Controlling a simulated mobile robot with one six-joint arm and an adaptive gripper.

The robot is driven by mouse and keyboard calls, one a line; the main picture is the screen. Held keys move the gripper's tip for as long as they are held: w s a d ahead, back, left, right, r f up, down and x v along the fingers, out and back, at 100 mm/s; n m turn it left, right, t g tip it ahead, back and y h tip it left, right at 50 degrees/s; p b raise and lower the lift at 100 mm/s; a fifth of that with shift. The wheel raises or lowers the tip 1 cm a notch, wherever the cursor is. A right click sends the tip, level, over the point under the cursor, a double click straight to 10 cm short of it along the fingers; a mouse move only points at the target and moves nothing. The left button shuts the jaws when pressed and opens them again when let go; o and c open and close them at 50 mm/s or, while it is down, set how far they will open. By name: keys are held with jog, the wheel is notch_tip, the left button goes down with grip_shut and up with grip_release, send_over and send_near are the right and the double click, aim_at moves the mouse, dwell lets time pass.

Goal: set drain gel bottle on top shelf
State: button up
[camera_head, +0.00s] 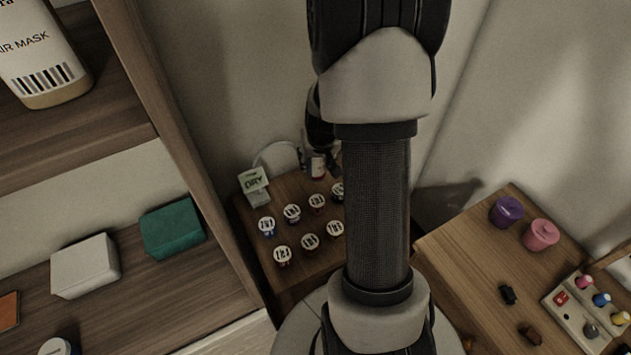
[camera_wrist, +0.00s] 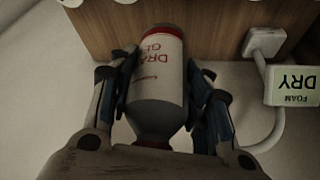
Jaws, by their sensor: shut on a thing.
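The drain gel bottle (camera_wrist: 158,75) is white with red bands and red lettering, and it fills the middle of the wrist view. My gripper (camera_wrist: 163,82) is shut on its sides, one finger on each side. In the head view the gripper (camera_head: 321,150) is partly hidden behind my arm, with the bottle (camera_head: 317,167) small below it, near the back of the small wooden table. I cannot tell whether the bottle touches the table. A wooden shelf unit stands at the left, with an upper board (camera_head: 110,142) and a lower board (camera_head: 150,290) in view.
The small table (camera_head: 300,190) carries several white-lidded containers and a DRY box (camera_head: 254,186) beside a white cable. A large mask bottle (camera_head: 42,60) stands on the upper board. A white box (camera_head: 84,266) and green box (camera_head: 172,229) sit below. Another table (camera_head: 470,265) is at right.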

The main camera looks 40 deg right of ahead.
aim_at(316, 176)
jog(key=shift+f+b, duration=2.25)
jog(key=shift+f, duration=1.3)
jog(key=shift+f, duration=0.15)
jog(key=o, duration=1.2)
